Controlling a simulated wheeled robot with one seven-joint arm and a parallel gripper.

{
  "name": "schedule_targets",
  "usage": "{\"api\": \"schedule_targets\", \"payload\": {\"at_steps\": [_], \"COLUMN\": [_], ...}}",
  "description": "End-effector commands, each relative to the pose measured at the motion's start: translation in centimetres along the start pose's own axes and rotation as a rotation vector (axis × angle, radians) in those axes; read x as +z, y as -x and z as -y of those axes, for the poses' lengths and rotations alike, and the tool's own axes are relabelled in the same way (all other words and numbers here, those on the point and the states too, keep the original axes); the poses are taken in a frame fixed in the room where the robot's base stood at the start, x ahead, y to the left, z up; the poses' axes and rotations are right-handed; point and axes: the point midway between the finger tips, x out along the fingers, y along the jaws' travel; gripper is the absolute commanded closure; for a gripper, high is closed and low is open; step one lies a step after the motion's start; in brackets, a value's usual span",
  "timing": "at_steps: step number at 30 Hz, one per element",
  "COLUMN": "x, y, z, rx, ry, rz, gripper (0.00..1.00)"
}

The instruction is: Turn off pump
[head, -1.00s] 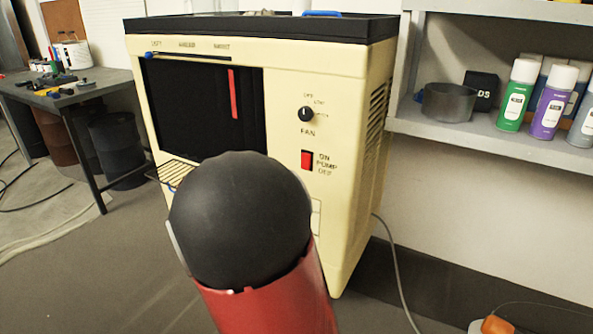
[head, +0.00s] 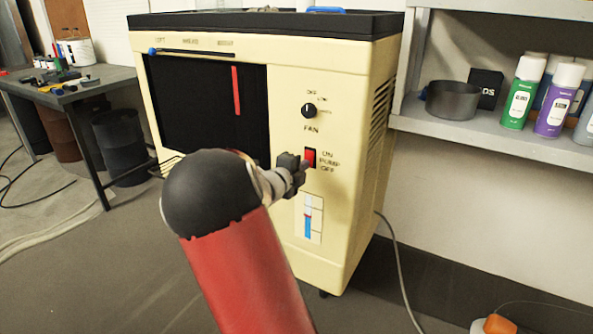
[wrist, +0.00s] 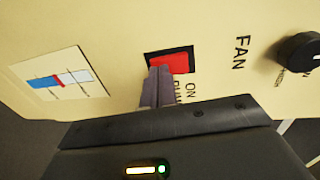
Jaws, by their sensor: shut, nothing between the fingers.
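The red pump rocker switch (head: 310,157) sits in a black frame on the front of the cream machine (head: 345,215), beside the label ON PUMP OFF. In the wrist view the switch (wrist: 170,63) shows at the upper middle. My gripper (head: 302,168) is shut and empty, its fingertips at the lower left of the switch in the head view. In the wrist view my gripper's fingertips (wrist: 158,71) overlap the switch's edge nearest the gauge. I cannot tell whether they touch it or which way the rocker is tipped.
The black fan knob (head: 308,111) is above the switch. A level gauge (head: 308,217) with red and blue marks is below it. A shelf (head: 480,140) with spray cans stands at right, and a workbench (head: 100,85) at left. A grey cable (head: 397,265) runs down the machine's right side.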

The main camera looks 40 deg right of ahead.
Motion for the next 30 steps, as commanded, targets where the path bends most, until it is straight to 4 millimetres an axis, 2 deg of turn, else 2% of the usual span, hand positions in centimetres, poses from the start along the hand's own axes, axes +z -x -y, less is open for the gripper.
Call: {"api": "schedule_targets", "payload": {"at_steps": [11,18,21,30], "x": [0.0,0.0,0.0,-0.1], "y": [-0.1,-0.9,-0.7,-0.9], "z": [-0.1,-1.1,-0.1,-0.3], "rx": [-0.002,-0.065,-0.068,-0.068], "ry": [-0.001,-0.002,-0.001,-0.001], "rz": [0.000,0.001,0.001,0.001], "gripper": [1.00,1.00,1.00,1.00]}}
